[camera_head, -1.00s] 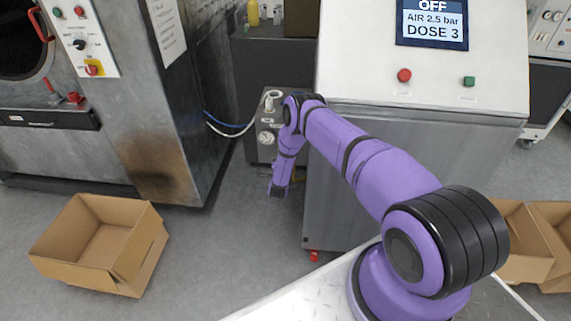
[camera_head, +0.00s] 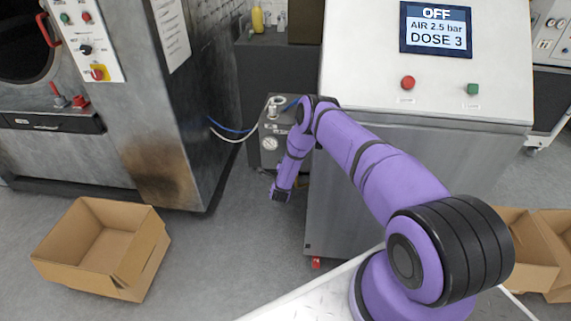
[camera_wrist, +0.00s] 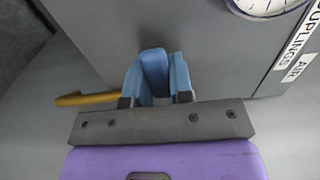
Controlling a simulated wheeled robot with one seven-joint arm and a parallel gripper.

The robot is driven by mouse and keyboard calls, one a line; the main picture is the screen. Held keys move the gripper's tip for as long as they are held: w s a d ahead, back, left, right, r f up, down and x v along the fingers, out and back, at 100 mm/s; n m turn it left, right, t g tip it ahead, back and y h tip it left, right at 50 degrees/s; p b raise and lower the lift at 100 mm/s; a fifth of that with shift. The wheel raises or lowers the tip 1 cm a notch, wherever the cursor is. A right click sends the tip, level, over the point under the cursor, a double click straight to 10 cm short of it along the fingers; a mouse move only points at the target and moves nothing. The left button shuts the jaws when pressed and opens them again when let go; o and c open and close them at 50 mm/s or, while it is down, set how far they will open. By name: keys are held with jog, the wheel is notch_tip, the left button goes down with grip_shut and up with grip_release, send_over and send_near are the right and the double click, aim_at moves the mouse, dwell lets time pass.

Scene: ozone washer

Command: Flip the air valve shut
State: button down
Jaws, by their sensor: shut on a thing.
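My gripper (camera_wrist: 155,80) has two light blue fingers, shut on a darker blue handle (camera_wrist: 154,68) that stands between them. This looks like the air valve's handle, but its body is hidden. A yellow bar (camera_wrist: 85,98) reaches from the left to the left finger; whether it joins the blue handle I cannot tell. In the head view my gripper is low beside the steel console (camera_head: 345,200), in front of the grey gauge unit (camera_head: 272,158). The fingertips are too small to make out there.
The console display (camera_head: 436,27) reads OFF, AIR 2.5 bar, DOSE 3. An open cardboard box (camera_head: 130,250) lies on the floor at left. Blue and white hoses (camera_head: 232,133) run behind.

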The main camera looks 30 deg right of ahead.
jog(key=shift+f, duration=0.1)
jog(key=c, duration=1)
grip_release()
jog(key=v, duration=1.1)
jog(key=shift+w, duration=0.1)
